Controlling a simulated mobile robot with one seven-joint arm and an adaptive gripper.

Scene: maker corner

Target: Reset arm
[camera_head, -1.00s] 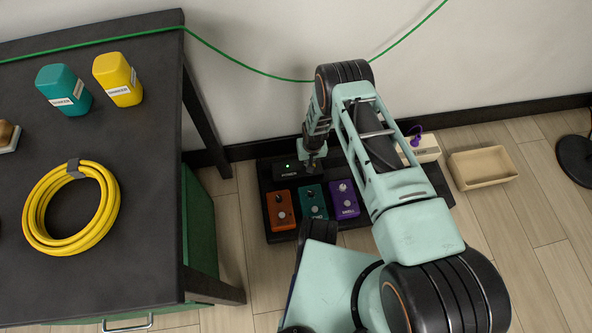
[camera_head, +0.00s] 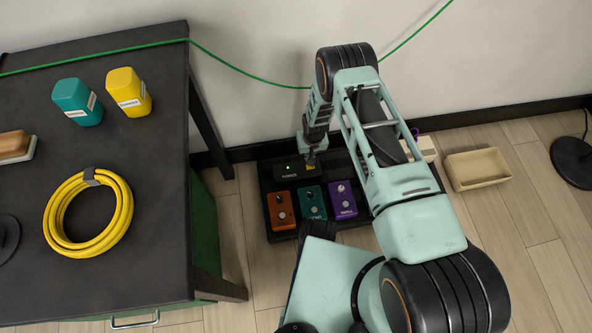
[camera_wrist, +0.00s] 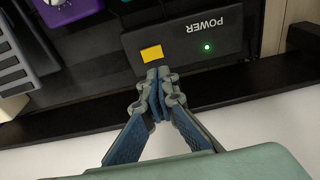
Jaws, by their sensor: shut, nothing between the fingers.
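My gripper (camera_wrist: 158,80) is shut and empty. In the wrist view its fingertips are right by a yellow switch (camera_wrist: 151,54) on the black power box (camera_wrist: 190,45); I cannot tell whether they touch it. The box carries the word POWER and a lit green light (camera_wrist: 207,47). In the head view my arm reaches down to the power box (camera_head: 288,171) at the back of the black pedal board (camera_head: 262,190). Orange (camera_head: 281,210), teal (camera_head: 312,203) and purple (camera_head: 343,199) pedals stand in front of the box.
A dark workbench (camera_head: 160,270) on the left holds a yellow cable coil (camera_head: 122,225), a teal bottle (camera_head: 77,102), a yellow bottle (camera_head: 128,92) and a brush (camera_head: 15,146). A beige tray (camera_head: 477,169) and a black round base (camera_head: 574,160) are on the floor at right.

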